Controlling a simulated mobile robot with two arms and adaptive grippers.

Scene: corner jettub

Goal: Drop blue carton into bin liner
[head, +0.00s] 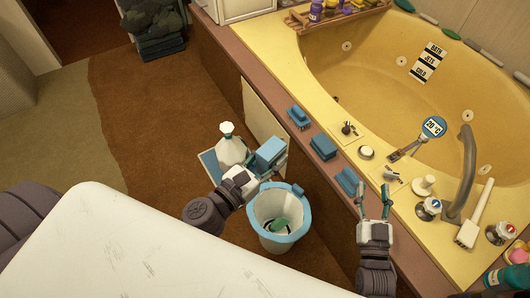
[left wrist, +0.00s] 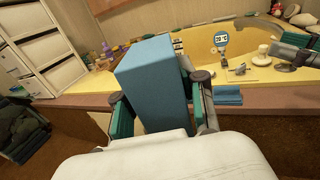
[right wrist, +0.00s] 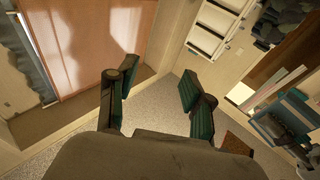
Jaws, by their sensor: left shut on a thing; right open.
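The blue carton (head: 270,152) is held in my left gripper (head: 262,171), which is shut on it. In the left wrist view the carton (left wrist: 154,85) stands up between the green finger pads. The bin (head: 280,236) stands on the floor, with a blue rim and a pale lining (head: 265,209) inside. A green and dark item (head: 281,225) lies in it. The carton is above and beyond the bin's far rim in the head view, not over the middle of the opening. My right gripper (head: 374,205) is open and empty at the tub's edge.
A white surface (head: 110,245) fills the lower left.

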